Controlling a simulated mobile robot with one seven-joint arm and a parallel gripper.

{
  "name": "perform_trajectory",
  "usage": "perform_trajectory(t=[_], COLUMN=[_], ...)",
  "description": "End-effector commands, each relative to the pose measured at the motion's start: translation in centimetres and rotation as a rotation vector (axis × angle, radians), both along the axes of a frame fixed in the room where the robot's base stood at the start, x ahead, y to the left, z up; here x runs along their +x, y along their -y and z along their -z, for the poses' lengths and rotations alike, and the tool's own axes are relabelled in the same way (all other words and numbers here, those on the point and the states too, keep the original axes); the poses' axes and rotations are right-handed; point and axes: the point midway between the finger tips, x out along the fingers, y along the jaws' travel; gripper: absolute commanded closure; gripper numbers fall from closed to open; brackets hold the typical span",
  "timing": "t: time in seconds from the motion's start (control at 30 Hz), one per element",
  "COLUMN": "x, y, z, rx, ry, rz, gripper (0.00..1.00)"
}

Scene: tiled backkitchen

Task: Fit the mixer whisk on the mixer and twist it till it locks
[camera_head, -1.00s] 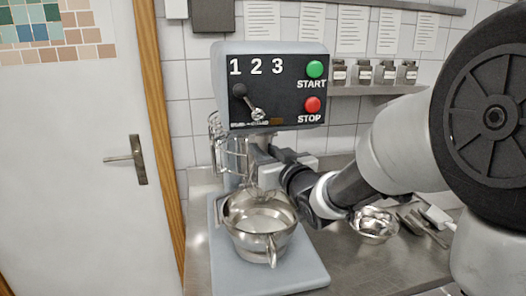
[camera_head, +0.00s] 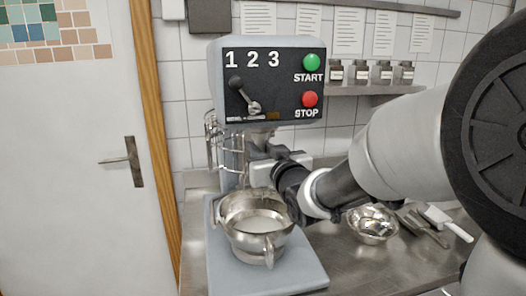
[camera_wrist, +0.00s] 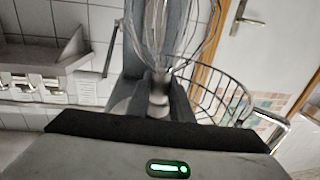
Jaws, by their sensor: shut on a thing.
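The mixer (camera_head: 217,75) stands on the counter, with a light grey-blue head, a black control panel and a flat base. A steel bowl (camera_head: 258,232) sits on the base under the head. My gripper (camera_head: 262,168) is between the head and the bowl, shut on the mixer whisk. In the wrist view the whisk (camera_wrist: 157,84) shows its wire cage at the top and its metal hub near my black finger (camera_wrist: 150,130). I cannot tell whether the whisk's end is seated in the head.
A wire guard (camera_head: 214,145) is at the mixer's left side. A small bowl (camera_head: 373,226) and utensils (camera_head: 428,225) lie on the counter at right. Jars (camera_head: 358,73) stand on a shelf behind. A white door (camera_head: 65,190) is at left.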

Motion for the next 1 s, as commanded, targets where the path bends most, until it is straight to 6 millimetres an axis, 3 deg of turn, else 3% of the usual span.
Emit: perform_trajectory(t=[0.57,0.6,0.7,1.0], x=[-0.03,-0.02,-0.01,-0.14], y=[-0.06,-0.04,-0.03,0.05], z=[-0.04,-0.13,-0.1,0.05], rx=[0.001,0.001,0.0,0.0], ry=[0.003,0.002,0.001,-0.001], rz=[0.04,0.04,0.04,0.04], gripper=[1.0,0.74,0.58,0.58])
